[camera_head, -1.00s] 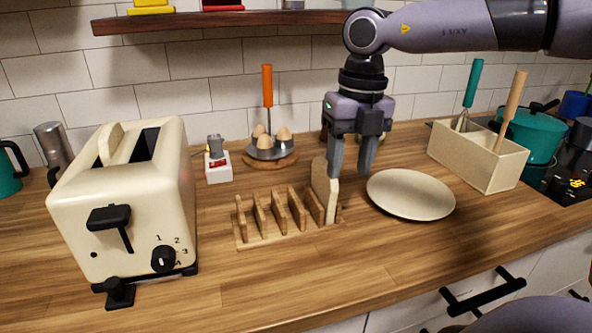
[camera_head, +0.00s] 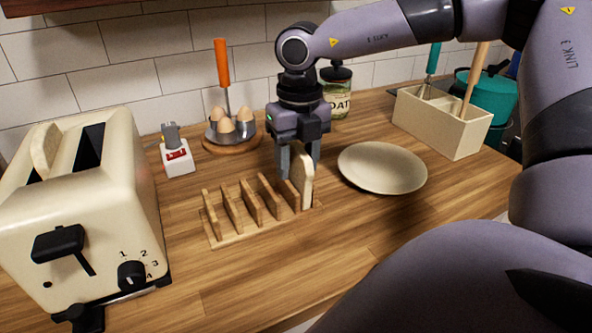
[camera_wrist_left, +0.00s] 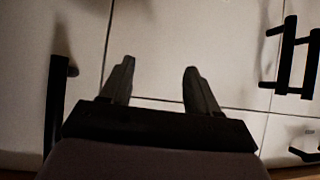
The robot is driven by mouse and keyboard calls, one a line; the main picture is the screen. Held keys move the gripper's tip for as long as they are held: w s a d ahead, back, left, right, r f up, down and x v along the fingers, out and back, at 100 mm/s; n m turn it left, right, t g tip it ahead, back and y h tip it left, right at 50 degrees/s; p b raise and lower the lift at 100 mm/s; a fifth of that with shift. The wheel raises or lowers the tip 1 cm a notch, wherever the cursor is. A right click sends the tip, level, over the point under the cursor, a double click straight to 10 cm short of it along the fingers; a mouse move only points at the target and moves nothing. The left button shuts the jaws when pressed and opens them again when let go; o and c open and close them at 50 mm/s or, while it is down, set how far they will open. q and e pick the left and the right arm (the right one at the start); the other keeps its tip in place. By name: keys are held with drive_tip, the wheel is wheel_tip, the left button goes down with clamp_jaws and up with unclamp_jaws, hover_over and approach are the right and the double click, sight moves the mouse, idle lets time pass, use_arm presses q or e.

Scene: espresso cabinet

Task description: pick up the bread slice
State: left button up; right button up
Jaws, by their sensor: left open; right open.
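A bread slice (camera_head: 303,180) stands upright in the right end of the wooden toast rack (camera_head: 243,236) in the head view. My right gripper (camera_head: 299,171) points down over this slice, open, with its fingers around the slice's upper part. The near finger hides part of the slice, and I cannot tell whether the fingers touch it. Another bread slice (camera_head: 44,150) sticks up from a slot of the cream toaster (camera_head: 110,210) at the left. My left gripper (camera_wrist_left: 158,75) is open and empty in the left wrist view, in front of pale cabinet fronts.
A cream plate (camera_head: 382,167) lies right of the rack. Behind stand an egg holder (camera_head: 232,137), a small white-and-red item (camera_head: 177,158), a jar (camera_head: 337,95) and a utensil box (camera_head: 440,122). Counter in front of the rack is clear. Dark handles (camera_wrist_left: 289,55) jut from the cabinets.

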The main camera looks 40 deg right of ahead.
drive_tip(key=shift+f, duration=0.1)
clamp_jaws()
